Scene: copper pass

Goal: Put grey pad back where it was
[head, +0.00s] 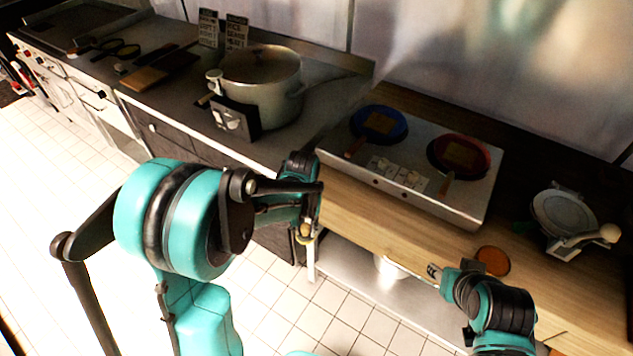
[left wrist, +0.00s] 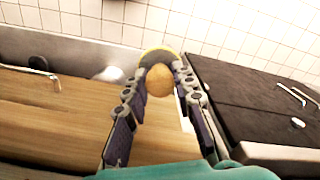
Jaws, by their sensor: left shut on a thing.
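My left gripper (head: 308,245) hangs in front of the counter's front edge, left of the wooden worktop. In the left wrist view its fingers (left wrist: 160,72) are shut on a small round tan thing (left wrist: 158,82). A yellow-and-grey curved edge (left wrist: 157,54) shows just beyond the fingertips; I cannot tell whether it belongs to the held thing. In the head view only a small yellowish bit shows at the fingertips. I cannot pick out a grey pad for certain. My right gripper (head: 434,270) is low at the worktop's front edge; its jaw state is unclear.
A large lidded pot (head: 262,85) stands on the left counter behind a dark holder (head: 236,120). A double hob (head: 400,185) carries a blue pan (head: 396,120) and a red pan (head: 486,150). An orange disc (head: 495,259) and a scale-like press (head: 565,212) are at right.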

